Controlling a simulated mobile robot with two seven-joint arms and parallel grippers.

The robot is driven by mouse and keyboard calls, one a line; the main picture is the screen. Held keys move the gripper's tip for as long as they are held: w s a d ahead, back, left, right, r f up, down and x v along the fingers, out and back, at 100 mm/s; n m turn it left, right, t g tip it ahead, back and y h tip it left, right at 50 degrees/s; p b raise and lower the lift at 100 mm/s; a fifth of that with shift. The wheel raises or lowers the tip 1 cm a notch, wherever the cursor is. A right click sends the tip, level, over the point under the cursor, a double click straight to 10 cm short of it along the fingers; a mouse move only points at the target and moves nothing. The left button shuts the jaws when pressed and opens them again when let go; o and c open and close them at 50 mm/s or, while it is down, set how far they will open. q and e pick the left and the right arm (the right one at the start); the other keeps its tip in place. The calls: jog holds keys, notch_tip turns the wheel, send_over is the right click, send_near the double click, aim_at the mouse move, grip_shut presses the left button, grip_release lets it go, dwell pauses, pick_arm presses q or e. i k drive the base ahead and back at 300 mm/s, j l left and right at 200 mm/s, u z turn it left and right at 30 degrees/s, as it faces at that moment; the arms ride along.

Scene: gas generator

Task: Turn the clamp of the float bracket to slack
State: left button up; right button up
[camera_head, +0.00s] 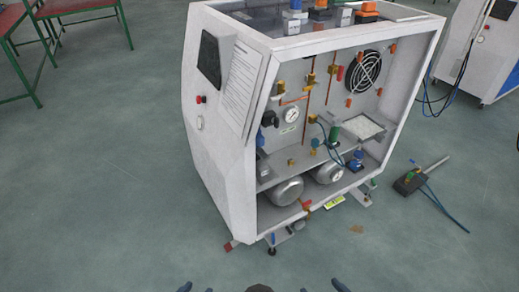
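The gas generator cabinet (220,155) stands ahead of me with its front side open. I cannot surely tell which part is the float bracket or its clamp. A small metal bracket with a blue lever (273,239) sticks out low at the front edge. A green cylinder (334,134) stands by a metal tray (362,127) on the inner shelf, with a blue part (356,161) below it. Small dark tips, probably of my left gripper (197,289) and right gripper (322,288), show at the bottom edge, well apart from the cabinet. Their opening is unclear.
Two metal tanks (286,191) lie in the lower bay. A gauge (291,114), copper pipes and a fan (364,71) are on the back panel. A dark tool with a blue cable (411,181) lies on the floor at right. The floor before the cabinet is mostly free.

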aim_at(275, 120)
jog(key=i+l+u, duration=0.1)
jog(key=l, duration=0.6)
jog(key=i+l+u, duration=0.1)
jog(key=l, duration=0.65)
jog(key=i+l+u, duration=0.1)
jog(key=l, duration=0.65)
jog(key=i+l+u, duration=0.1)
jog(key=l, duration=0.65)
jog(key=i+l, duration=0.15)
jog(key=i, duration=0.2)
jog(key=i+l+u, duration=0.1)
jog(key=i, duration=0.3)
jog(key=i+l, duration=0.25)
jog(key=i+j+u, duration=0.05)
jog(key=i, duration=0.05)
